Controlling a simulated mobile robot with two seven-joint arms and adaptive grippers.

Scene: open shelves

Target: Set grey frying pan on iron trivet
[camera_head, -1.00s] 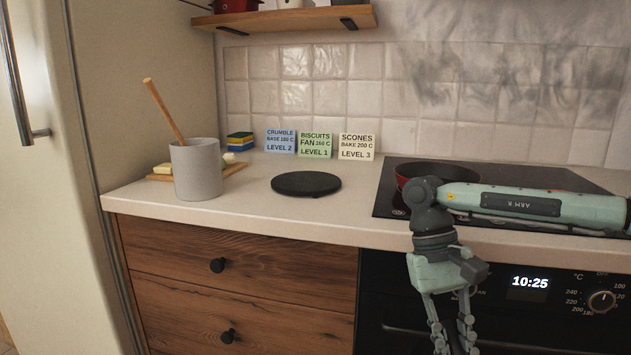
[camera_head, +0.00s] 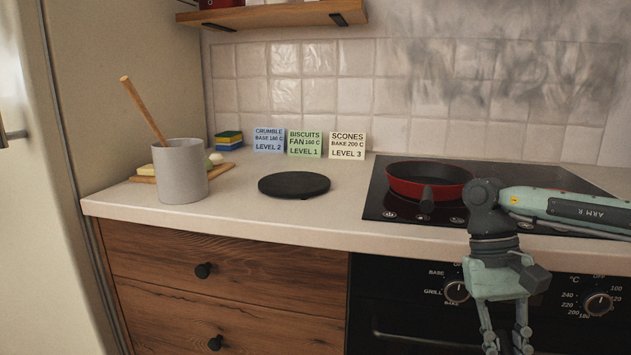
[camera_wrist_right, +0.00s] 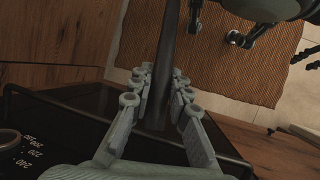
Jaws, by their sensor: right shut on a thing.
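The iron trivet (camera_head: 294,185) is a flat black disc on the countertop, left of the hob, with nothing on it. My right gripper (camera_head: 507,348) hangs in front of the oven, its fingertips near the lower edge of the head view. In the right wrist view my right gripper (camera_wrist_right: 158,88) is closed on a long, dark, narrow piece, apparently the grey frying pan (camera_wrist_right: 172,40) held by its handle. The pan's round body cannot be made out clearly, and it is out of the head view. My left gripper is not in view.
A red frying pan (camera_head: 425,183) sits on the black hob (camera_head: 385,205), its handle towards me. A grey crock (camera_head: 180,172) with a wooden stick stands left of the trivet. Recipe cards (camera_head: 305,143) lean on the tiles. The counter around the trivet is clear.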

